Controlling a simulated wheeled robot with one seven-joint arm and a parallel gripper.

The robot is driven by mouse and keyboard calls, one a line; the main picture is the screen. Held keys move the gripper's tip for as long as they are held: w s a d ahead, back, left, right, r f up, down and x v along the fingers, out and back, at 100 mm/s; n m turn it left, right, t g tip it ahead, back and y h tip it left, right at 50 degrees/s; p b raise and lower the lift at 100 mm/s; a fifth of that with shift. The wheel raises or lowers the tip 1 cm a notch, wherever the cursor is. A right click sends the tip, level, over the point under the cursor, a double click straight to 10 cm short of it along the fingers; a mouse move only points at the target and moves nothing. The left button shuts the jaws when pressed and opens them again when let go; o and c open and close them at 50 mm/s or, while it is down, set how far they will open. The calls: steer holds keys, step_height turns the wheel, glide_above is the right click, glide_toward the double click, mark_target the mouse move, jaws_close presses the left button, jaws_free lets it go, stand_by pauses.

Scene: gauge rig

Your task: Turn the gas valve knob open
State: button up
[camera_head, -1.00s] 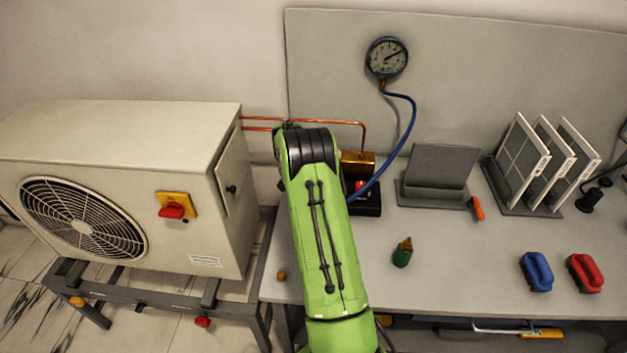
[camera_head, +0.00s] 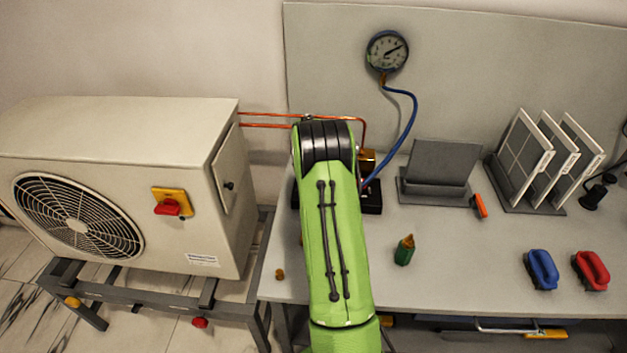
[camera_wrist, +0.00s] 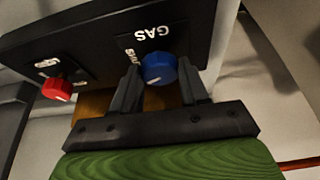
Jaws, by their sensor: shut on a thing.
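The gas valve knob (camera_wrist: 159,69) is blue with a pale pointer mark and sits under the printed word GAS on a black panel (camera_wrist: 100,40) in the wrist view. My gripper (camera_wrist: 162,82) is at the knob, with one dark finger on each side, and is shut on it. In the head view my green arm covers the knob and gripper. Only part of the black block (camera_head: 371,199) and brass body (camera_head: 367,160) shows beside my arm.
A red knob (camera_wrist: 57,88) sits left of the blue one on the same panel. A blue hose (camera_head: 404,130) runs up to a round gauge (camera_head: 387,51).

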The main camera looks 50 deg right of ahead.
steer(key=n+y, duration=0.1)
steer(key=n, duration=0.2)
steer(key=n+t+y, duration=0.1)
steer(key=n, duration=0.2)
steer(key=shift+s+d, duration=0.15)
steer(key=shift+d, duration=0.05)
steer(key=n+y, duration=0.1)
steer(key=n, duration=0.2)
steer(key=shift+d+n+t, duration=0.1)
steer(key=shift+n+t, duration=0.2)
steer(key=shift+n, duration=0.1)
steer(key=shift+n+y+p, duration=0.7)
steer(key=shift+n+p, duration=0.15)
steer(key=shift+n, duration=0.65)
steer(key=o, duration=1.1)
steer(key=shift+c, duration=0.2)
steer(key=shift+d, duration=0.1)
steer(key=p+v, duration=0.2)
steer(key=v, duration=1.4)
steer(key=shift+p, duration=0.3)
